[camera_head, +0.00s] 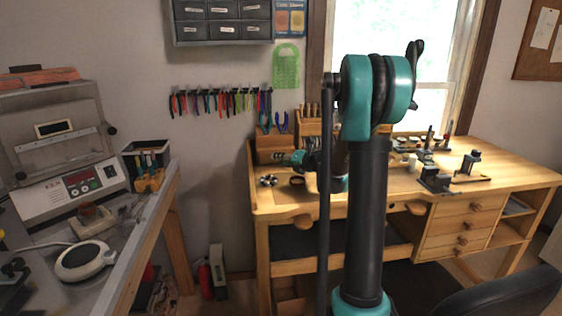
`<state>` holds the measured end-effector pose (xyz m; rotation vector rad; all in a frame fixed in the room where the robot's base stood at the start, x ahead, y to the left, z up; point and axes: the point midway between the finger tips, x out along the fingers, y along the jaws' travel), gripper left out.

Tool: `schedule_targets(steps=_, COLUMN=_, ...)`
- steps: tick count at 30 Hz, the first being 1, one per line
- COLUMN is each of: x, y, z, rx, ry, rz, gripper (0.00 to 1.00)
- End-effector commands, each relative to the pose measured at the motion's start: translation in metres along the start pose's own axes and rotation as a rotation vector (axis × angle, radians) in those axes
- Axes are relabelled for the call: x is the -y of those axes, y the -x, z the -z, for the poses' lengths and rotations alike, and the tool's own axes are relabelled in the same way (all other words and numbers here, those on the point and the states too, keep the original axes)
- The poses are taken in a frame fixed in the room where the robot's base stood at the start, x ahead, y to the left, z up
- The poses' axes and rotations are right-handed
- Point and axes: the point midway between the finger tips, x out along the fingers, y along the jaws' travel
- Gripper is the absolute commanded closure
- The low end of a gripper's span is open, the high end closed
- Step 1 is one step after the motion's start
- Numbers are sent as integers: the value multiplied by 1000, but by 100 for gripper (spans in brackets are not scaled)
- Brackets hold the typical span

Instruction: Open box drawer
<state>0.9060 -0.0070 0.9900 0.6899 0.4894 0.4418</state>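A dark grey box of small labelled drawers (222,20) hangs on the wall at the upper left of centre, and its drawer fronts look flush. The wooden workbench at the right has a stack of wooden drawers with round knobs (462,226), which look shut. Which of these is the box drawer I cannot tell. My teal and black arm (366,200) stands upright in front of the bench. A small teal part (296,158), seemingly of my arm's far end, shows above the bench's left part. My gripper's fingers cannot be made out, and nothing visible is held.
A grey table (135,235) with a machine (65,160) and a round white device (85,261) stands at the left. Pliers (220,102) hang on the wall. A dark chair (500,298) is at the lower right. A red extinguisher (205,280) stands on the floor between the tables.

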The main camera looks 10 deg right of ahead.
Motion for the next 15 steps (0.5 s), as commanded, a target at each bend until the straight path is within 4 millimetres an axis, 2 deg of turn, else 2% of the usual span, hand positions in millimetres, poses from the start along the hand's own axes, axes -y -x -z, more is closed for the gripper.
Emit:
schedule_targets(steps=7, x=0, y=-1, z=0, rx=0, ry=0, rz=0, gripper=65)
schedule_targets(steps=15, x=0, y=0, z=0, rx=0, ry=0, rz=0, gripper=99)
